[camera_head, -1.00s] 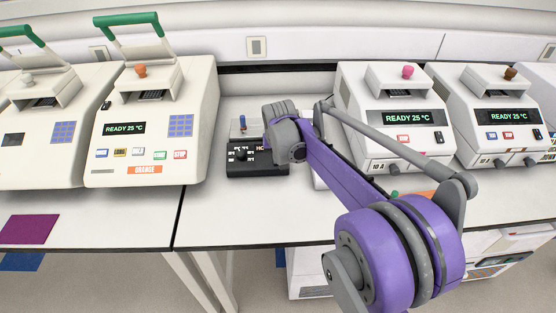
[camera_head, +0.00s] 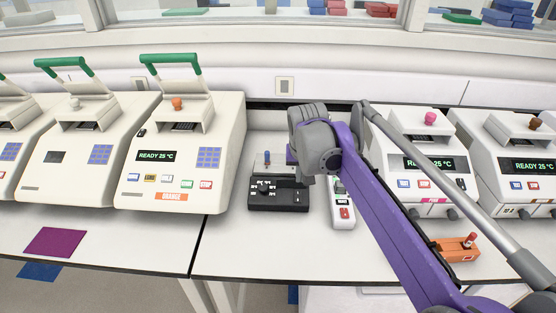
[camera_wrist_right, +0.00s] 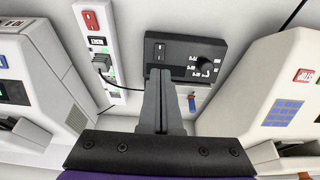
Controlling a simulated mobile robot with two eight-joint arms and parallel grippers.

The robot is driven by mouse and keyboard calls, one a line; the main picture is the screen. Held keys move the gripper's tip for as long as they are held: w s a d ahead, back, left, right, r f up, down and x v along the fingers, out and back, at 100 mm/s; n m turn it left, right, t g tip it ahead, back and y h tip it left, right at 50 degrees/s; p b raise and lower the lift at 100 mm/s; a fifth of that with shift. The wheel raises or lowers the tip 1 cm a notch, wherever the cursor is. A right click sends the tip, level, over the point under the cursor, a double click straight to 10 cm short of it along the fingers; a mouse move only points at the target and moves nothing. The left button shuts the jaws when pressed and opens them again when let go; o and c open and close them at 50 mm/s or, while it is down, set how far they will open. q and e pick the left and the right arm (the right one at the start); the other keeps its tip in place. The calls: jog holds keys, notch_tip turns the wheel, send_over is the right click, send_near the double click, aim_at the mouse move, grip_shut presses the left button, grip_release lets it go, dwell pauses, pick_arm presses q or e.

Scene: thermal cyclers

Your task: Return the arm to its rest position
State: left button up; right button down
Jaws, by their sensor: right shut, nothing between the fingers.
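My right arm, purple and grey, reaches in from the lower right in the head view. Its grey wrist hangs above the bench between the orange-labelled cycler and the cyclers on the right. The fingers are mostly hidden behind the wrist there. In the right wrist view my right gripper (camera_wrist_right: 160,78) is shut and empty, its grey fingers together. They overlap the lower edge of the black control box (camera_wrist_right: 185,55) in the picture; I see no grip on it. The black control box (camera_head: 278,194) also shows in the head view, left of the wrist. My left gripper is not in view.
A white power strip (camera_head: 343,215) with a plug lies beside the control box. The orange-labelled cycler (camera_head: 185,190) stands left with its green-handled lid raised. Pink-knobbed (camera_head: 405,165) and brown-knobbed (camera_head: 505,165) cyclers stand right. A small orange device (camera_head: 456,250) sits near the front. The front bench strip is mostly free.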

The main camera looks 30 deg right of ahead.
jog(key=s+a+f+n+t+y, duration=0.1)
jog(key=s+a+f+n, duration=0.2)
jog(key=s+a+f, duration=0.4)
jog(key=s+a+f+n+t+y, duration=0.1)
jog(key=s+a+f+n, duration=0.2)
jog(key=s+a+f, duration=0.4)
jog(key=s+a, duration=0.1)
jog(key=s, duration=0.4)
jog(key=shift+a+f+t, duration=0.15)
jog(key=shift+a+t, duration=0.1)
jog(key=shift+t, duration=0.05)
